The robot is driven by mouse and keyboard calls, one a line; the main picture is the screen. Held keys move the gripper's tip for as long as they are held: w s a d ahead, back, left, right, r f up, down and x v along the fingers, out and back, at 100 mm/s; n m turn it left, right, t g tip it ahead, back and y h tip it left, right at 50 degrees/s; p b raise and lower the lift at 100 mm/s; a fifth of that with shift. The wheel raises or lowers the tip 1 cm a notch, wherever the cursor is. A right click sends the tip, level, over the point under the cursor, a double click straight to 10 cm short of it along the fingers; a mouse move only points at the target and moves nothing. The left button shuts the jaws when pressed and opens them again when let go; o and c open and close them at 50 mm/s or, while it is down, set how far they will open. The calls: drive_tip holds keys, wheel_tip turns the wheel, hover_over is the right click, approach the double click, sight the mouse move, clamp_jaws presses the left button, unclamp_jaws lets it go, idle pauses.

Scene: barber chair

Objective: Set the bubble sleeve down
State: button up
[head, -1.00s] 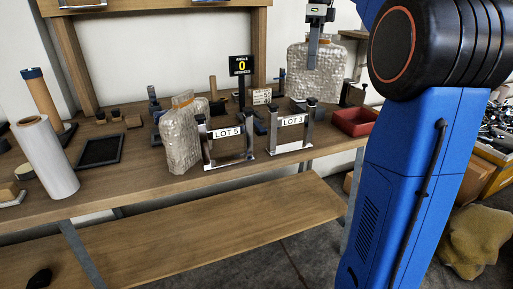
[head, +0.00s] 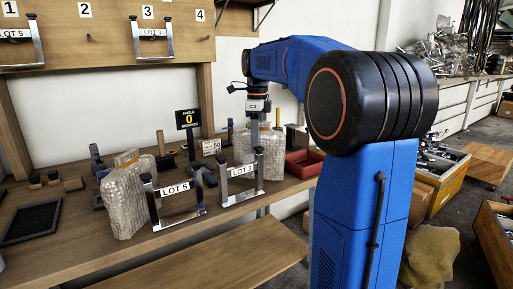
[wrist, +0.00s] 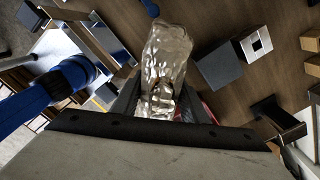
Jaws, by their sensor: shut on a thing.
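My gripper (head: 256,122) is shut on a clear, crinkled bubble sleeve (head: 272,148) above the bench's right part. The sleeve hangs upright behind the LOT 3 stand (head: 241,184), which hides its lower part, so I cannot tell whether it touches the bench top. In the wrist view the held sleeve (wrist: 166,52) shows between the two fingers. A second bubble sleeve (head: 124,202) stands on the bench, left of and close to the LOT 5 stand (head: 176,205).
A red tray (head: 304,163) lies right of the held sleeve. A black sign reading ANGLE 0 (head: 189,118) stands behind the stands. A black framed panel (head: 32,222) lies at the left. More numbered holders hang on the back board (head: 102,42). Bare bench shows at the front left.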

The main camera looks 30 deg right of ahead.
drive_tip(key=shift+f, duration=1.05)
drive_tip(key=o, duration=1)
drive_tip(key=shift+o, duration=0.2)
wheel_tip(320, 180, up, 12)
drive_tip(key=shift+r, duration=0.15)
